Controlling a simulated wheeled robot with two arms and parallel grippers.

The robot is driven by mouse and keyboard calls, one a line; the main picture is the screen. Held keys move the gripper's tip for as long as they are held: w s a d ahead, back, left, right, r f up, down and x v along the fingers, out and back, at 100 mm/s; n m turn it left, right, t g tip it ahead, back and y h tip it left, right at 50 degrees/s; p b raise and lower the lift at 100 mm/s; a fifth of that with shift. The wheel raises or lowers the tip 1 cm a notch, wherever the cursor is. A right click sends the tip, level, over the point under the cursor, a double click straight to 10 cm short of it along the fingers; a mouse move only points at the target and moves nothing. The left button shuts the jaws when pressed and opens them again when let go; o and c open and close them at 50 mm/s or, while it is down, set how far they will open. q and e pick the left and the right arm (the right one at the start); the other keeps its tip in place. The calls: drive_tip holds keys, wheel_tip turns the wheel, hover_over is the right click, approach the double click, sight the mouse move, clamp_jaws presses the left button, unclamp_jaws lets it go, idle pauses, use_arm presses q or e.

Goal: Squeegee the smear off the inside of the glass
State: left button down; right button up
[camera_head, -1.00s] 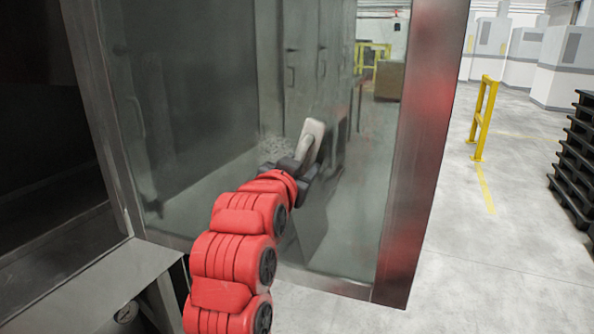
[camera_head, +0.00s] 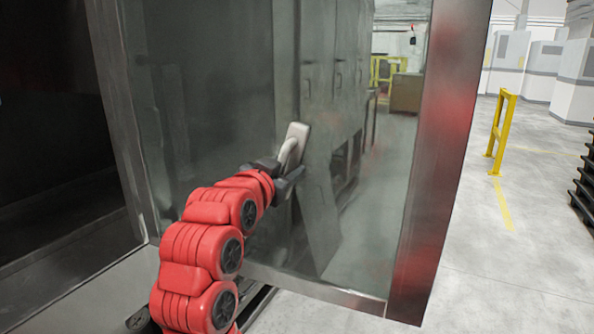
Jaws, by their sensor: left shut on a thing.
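The glass (camera_head: 385,200) is a large pane in a metal-framed door that stands open across the middle of the view. My left gripper (camera_head: 284,178) is in front of the pane and shut on the squeegee (camera_head: 294,143), a pale grey tool with a curved handle and a flat, tilted head. The head is at or very close to the glass; I cannot tell for certain that it touches. I cannot make out a smear on the glass; the tool and my gripper hide part of the pane. My right gripper is not in view.
The door's metal edge (camera_head: 440,160) stands on the right. A dark opening (camera_head: 50,110) of the machine is on the left. Beyond are a yellow barrier (camera_head: 502,135) and black stacked pallets (camera_head: 584,185).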

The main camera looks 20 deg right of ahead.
use_arm(q)
drive_tip(key=shift+w+a+r, duration=0.25)
drive_tip(key=shift+w+a, duration=0.3)
drive_tip(key=shift+w, duration=0.05)
drive_tip(key=shift+w+a+r, duration=0.25)
drive_tip(key=shift+w+a, duration=0.35)
drive_tip(key=shift+w, duration=0.05)
drive_tip(key=shift+w+a+r, duration=0.25)
drive_tip(key=shift+w+a, duration=0.3)
drive_tip(key=shift+w, duration=0.05)
drive_tip(key=shift+s+d+f+b, duration=0.25)
drive_tip(key=shift+s+d+b, duration=0.85)
drive_tip(key=shift+b, duration=0.15)
drive_tip(key=shift+s+d+r+b, duration=0.15)
drive_tip(key=shift+s+d+b, duration=0.15)
drive_tip(key=shift+s, duration=0.1)
drive_tip(key=shift+s+d+b, duration=1)
drive_tip(key=shift+s+b, duration=0.1)
drive_tip(key=shift+b, duration=0.15)
drive_tip(key=shift+s+d, duration=0.3)
drive_tip(key=s+d+b, duration=0.2)
drive_tip(key=b, duration=0.1)
drive_tip(key=shift+s, duration=0.15)
drive_tip(key=shift+s+d, duration=0.2)
drive_tip(key=shift+s, duration=0.05)
